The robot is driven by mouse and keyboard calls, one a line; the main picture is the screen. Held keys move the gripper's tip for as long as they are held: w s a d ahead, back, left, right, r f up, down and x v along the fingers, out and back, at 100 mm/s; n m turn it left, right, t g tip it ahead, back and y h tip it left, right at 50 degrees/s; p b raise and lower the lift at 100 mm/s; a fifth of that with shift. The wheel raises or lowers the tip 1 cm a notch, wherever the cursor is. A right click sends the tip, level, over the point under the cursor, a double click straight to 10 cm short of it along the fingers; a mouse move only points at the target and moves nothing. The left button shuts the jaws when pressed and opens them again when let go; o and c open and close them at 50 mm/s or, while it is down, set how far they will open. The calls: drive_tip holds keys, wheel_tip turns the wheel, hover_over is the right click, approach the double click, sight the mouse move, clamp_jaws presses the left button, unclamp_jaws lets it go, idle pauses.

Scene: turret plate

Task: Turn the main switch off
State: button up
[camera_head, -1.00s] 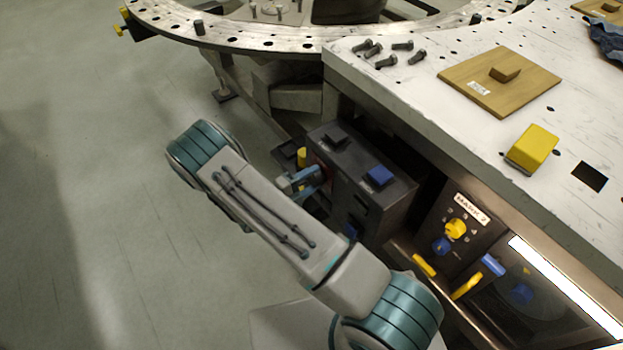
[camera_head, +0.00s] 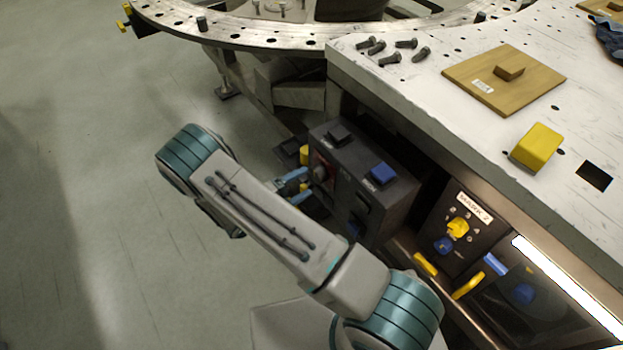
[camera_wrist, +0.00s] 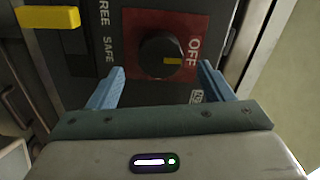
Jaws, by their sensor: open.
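The main switch (camera_wrist: 162,57) is a round black knob with a yellow pointer mark on a red plate (camera_wrist: 203,24) in the wrist view. The mark points toward the word OFF on the plate. In the head view the switch (camera_head: 321,172) shows on the left face of the dark control box (camera_head: 372,207). My gripper (camera_wrist: 158,85) is open, with one blue finger on each side of the knob's lower part in the picture and nothing between them that I can see it grip. In the head view my gripper (camera_head: 300,184) is just left of the box face.
A yellow handle (camera_wrist: 50,18) sits beside the switch, near the words FREE and SAFE. The box top carries a black and a blue switch (camera_head: 383,173). The white plate (camera_head: 480,140) overhangs to the right. Open floor lies to the left.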

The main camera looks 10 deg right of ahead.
drive_tip(key=v, duration=0.9)
drive_tip(key=shift+a+b, duration=0.2)
drive_tip(key=shift+b, duration=0.1)
drive_tip(key=s+d+r+m+g+y+p, duration=0.25)
drive_tip(key=d+r+m+g, duration=0.25)
drive_tip(key=r+m, duration=0.5)
drive_tip(key=s+d+r+m+g+y+p, duration=0.1)
drive_tip(key=s+d+r+m+g+y, duration=0.3)
drive_tip(key=r+m, duration=0.6)
drive_tip(key=s+d+r+m+t+y+p, duration=0.1)
drive_tip(key=s+r+m+y, duration=0.4)
drive_tip(key=m, duration=0.6)
drive_tip(key=s+d+r+m+t+y+p, duration=0.2)
drive_tip(key=s+r+m+y, duration=0.3)
drive_tip(key=r+m, duration=0.5)
drive_tip(key=shift+s+d+r+m+t, duration=0.2)
drive_tip(key=shift+d+r+m+t, duration=0.1)
drive_tip(key=shift+d+m+t, duration=0.45)
drive_tip(key=shift+a, duration=0.1)
